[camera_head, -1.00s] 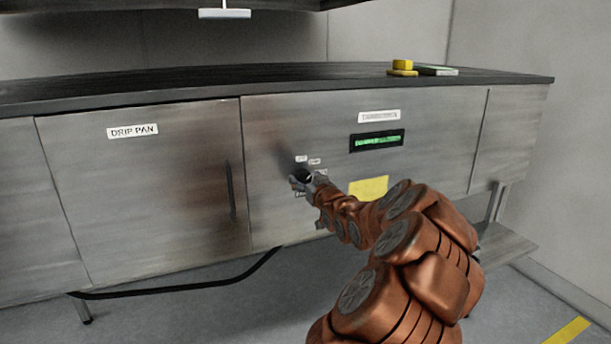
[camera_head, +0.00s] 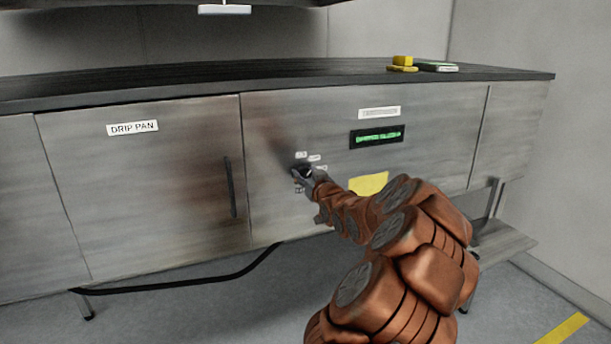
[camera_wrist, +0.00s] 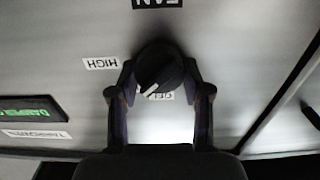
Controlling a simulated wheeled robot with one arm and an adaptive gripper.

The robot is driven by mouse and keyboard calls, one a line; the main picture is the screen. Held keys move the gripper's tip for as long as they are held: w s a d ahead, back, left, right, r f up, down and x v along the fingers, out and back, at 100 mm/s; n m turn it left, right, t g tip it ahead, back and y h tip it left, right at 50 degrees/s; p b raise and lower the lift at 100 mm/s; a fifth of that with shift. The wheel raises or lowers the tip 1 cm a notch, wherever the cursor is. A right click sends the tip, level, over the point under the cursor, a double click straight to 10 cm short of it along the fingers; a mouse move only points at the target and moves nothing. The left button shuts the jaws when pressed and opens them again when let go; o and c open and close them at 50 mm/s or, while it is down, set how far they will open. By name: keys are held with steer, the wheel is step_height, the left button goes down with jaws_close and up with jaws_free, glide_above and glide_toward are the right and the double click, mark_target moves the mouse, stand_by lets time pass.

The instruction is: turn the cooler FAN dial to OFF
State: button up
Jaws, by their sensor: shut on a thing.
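The black round FAN dial (camera_wrist: 160,68) is on the steel panel, between my two fingertips in the wrist view. Its white pointer line slants toward the lower left of that view, between the HIGH label (camera_wrist: 101,63) and a partly hidden label (camera_wrist: 160,97) just below the dial. The FAN label (camera_wrist: 157,4) is upside down at the top edge. My gripper (camera_wrist: 160,72) is shut on the dial, one finger on each side. In the head view my gripper (camera_head: 303,174) is at the panel and largely covers the dial.
A green-lit display (camera_head: 377,137) and a yellow note (camera_head: 369,184) are to the right of the dial. The DRIP PAN door (camera_head: 140,190) with its dark vertical handle (camera_head: 230,187) is to the left. A yellow item (camera_head: 402,62) lies on the dark countertop.

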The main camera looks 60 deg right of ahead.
steer(key=shift+f+n+b, duration=0.15)
steer(key=shift+n+b, duration=0.15)
steer(key=shift+b, duration=0.9)
steer(key=n+b, duration=0.3)
steer(key=b, duration=0.1)
steer(key=shift+f+b, duration=0.15)
steer(key=shift+b, duration=0.15)
steer(key=n+b, duration=0.2)
steer(key=shift+a+n, duration=0.1)
steer(key=shift+n, duration=0.3)
steer(key=shift+w+n+b, duration=0.1)
steer(key=shift+n+b, duration=1.05)
steer(key=shift+n, duration=0.05)
steer(key=shift+r+n, duration=0.25)
steer(key=shift+n, duration=0.05)
steer(key=o, duration=1.2)
steer(key=shift+c, duration=0.2)
